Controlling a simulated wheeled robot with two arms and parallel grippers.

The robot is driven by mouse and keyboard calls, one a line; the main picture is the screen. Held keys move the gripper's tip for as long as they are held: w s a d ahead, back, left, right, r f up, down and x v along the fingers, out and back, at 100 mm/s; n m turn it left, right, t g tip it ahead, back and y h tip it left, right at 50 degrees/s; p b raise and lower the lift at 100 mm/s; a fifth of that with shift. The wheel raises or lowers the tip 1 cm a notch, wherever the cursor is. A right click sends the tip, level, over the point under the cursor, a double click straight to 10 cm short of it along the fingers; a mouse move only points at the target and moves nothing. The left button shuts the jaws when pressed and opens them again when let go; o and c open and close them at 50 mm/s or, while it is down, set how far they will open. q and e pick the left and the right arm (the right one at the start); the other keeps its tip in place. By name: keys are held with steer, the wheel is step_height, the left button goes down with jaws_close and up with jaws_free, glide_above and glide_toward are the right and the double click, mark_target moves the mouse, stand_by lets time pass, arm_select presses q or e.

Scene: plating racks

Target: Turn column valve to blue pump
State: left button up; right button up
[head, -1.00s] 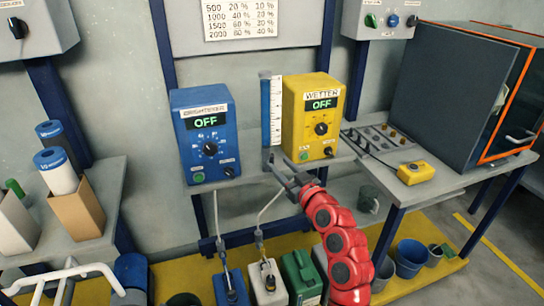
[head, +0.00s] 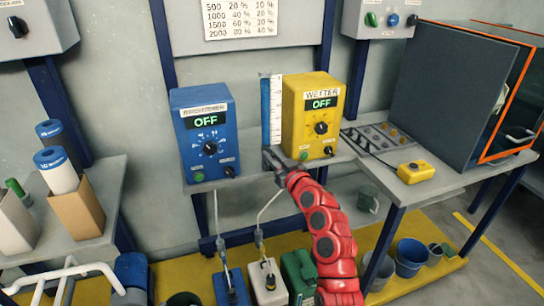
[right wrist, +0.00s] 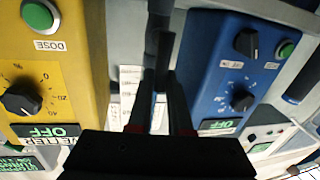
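The blue pump (head: 208,135) reads OFF and stands left of the clear graduated column (head: 271,110), with the yellow pump (head: 312,115), labelled WETTER and also OFF, on the right. In the right wrist view, the picture is turned over: the yellow pump (right wrist: 50,75) is left and the blue pump (right wrist: 232,70) right. My right gripper (head: 272,160) is at the column's foot and hides much of the valve there. In the wrist view, its fingers (right wrist: 160,85) stand apart, with a dark valve part (right wrist: 161,48) at their tips; contact is unclear. My left gripper is out of view.
A white jug (head: 268,285), a blue jug (head: 230,290) and a green jug (head: 300,272) stand below the shelf, with tubes running up. A yellow box (head: 415,172) sits on the right table. The left shelf holds rolls and cartons.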

jaws_close()
steer(key=shift+w+d+f+m+b, duration=0.1)
steer(key=shift+d+m+b, duration=0.15)
steer(key=shift+m+b, duration=0.3)
steer(key=shift+w+d+f+m+b, duration=0.1)
steer(key=shift+d+m+b, duration=0.25)
steer(key=shift+m, duration=0.3)
steer(key=shift+w+d+f+m+t+h+b, duration=0.15)
steer(key=shift+d+f+m+t+b, duration=0.25)
steer(key=shift+m, duration=1.35)
steer(key=shift+w+d+f+m+t+h+b, duration=0.15)
steer(key=shift+d+m+t+b, duration=0.35)
steer(key=shift+m, duration=1.3)
steer(key=shift+w+d+f+m+t+h+b, duration=0.1)
steer(key=shift+d+f+m+t+h+b, duration=0.3)
steer(key=shift+m, duration=1.35)
